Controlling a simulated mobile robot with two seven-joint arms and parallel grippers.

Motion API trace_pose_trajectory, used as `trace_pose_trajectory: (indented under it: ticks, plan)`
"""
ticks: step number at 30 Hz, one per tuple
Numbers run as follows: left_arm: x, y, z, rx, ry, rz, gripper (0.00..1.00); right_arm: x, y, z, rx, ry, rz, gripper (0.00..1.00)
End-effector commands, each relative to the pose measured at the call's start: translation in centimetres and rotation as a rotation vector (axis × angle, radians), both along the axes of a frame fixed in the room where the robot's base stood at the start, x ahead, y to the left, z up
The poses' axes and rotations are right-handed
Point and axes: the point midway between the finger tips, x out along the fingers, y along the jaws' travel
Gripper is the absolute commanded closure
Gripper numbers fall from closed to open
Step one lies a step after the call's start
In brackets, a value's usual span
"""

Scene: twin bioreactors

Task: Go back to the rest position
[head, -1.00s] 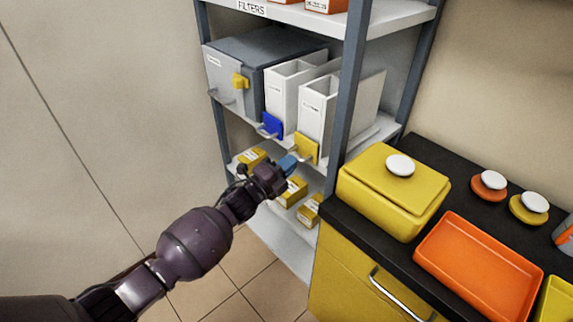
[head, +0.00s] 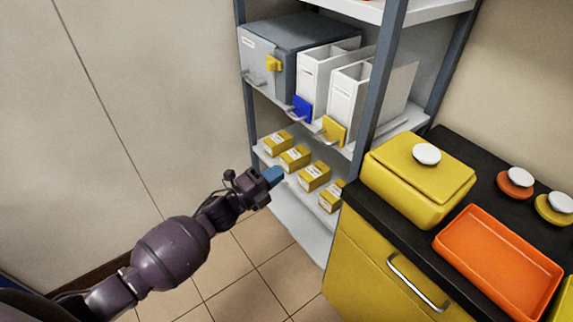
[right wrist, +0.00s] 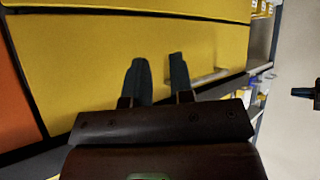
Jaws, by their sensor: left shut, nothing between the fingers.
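My right gripper (right wrist: 158,78) is out of the head view. In the right wrist view its two dark fingers stand apart with nothing between them, in front of a yellow cabinet front (right wrist: 115,50).
The shelf rack (head: 378,95) holds a grey box (head: 290,62), white holders (head: 350,92) and several small yellow boxes (head: 314,177). A yellow lidded bin (head: 410,190) and an orange tray (head: 500,262) stand on the black counter. Floor tiles (head: 265,240) left of the cabinet are clear.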

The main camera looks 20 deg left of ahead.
Motion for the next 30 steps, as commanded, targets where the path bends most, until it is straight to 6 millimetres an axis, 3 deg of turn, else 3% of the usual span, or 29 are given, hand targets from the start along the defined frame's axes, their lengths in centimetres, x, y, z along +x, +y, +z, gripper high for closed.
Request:
trace_pose_trajectory:
  ticks: [11, 14, 20, 26, 30]
  plan:
    - [-0.1, 0.5, -0.4, -0.047, 0.055, 0.008, 1.0, -0.2, -0.1, -0.1, -0.002, 0.004, 0.0, 0.78]
    - [0.3, 0.9, -0.5, -0.121, 0.144, 0.038, 1.0, -0.2, -0.1, -0.1, -0.003, 0.004, 0.001, 0.78]
    - [1.0, 1.5, 1.0, -0.353, 0.323, 0.119, 1.0, -0.2, -0.2, 0.0, -0.004, 0.002, 0.003, 0.78]
    - [-1.7, 2.9, -0.5, -0.626, 0.539, 0.233, 1.0, -0.1, -0.2, 0.1, -0.004, -0.001, 0.003, 0.78]
    - [-4.8, 4.1, -2.5, -0.801, 0.679, 0.321, 1.0, -0.1, -0.2, 0.1, -0.004, -0.001, 0.003, 0.78]
